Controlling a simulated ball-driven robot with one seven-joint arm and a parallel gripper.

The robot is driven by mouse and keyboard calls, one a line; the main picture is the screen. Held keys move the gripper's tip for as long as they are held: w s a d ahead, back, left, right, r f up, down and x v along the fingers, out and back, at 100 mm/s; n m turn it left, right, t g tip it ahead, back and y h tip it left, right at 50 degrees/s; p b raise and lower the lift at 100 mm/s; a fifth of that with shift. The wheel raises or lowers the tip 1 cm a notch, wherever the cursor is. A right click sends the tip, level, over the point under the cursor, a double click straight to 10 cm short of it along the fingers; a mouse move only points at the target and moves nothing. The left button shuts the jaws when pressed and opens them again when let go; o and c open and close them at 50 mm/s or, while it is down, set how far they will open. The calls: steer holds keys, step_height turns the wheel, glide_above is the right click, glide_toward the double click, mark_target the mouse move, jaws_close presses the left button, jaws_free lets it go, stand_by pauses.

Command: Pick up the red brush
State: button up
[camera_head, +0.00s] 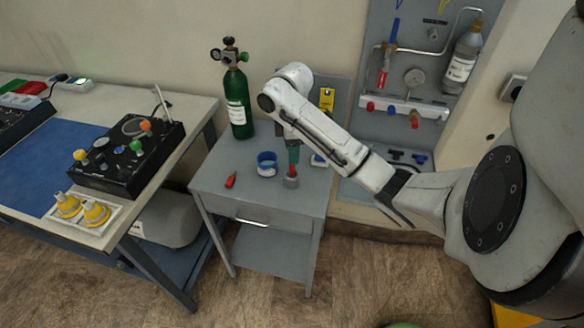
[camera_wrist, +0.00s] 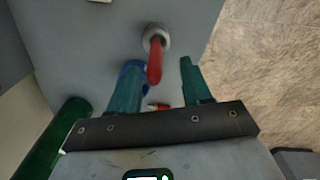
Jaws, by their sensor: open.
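The red brush (camera_head: 291,171) stands upright in a small grey holder (camera_head: 291,183) on the grey side table, near its right side. In the wrist view, the red brush (camera_wrist: 155,68) rises from the round holder (camera_wrist: 156,37) towards the camera. Its lower end is hidden in the holder. My gripper (camera_head: 293,160) points down just above it, with teal fingers. In the wrist view my gripper (camera_wrist: 159,68) is open, and the brush shows between the two spread fingers. I cannot tell whether a finger touches it.
A blue-rimmed cup (camera_head: 266,164) stands left of the holder. A red-and-black tool (camera_head: 231,180) lies near the table's (camera_head: 255,195) left front. A green gas cylinder (camera_head: 237,104) stands at the back left. A panel (camera_head: 365,110) with fittings rises behind.

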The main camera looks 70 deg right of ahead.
glide_above(292, 174)
steer(key=f, duration=0.3)
steer(key=f+p, duration=0.1)
steer(key=f, duration=0.1)
steer(key=shift+w+d, duration=0.1)
steer(key=shift+d, duration=0.3)
jaws_close()
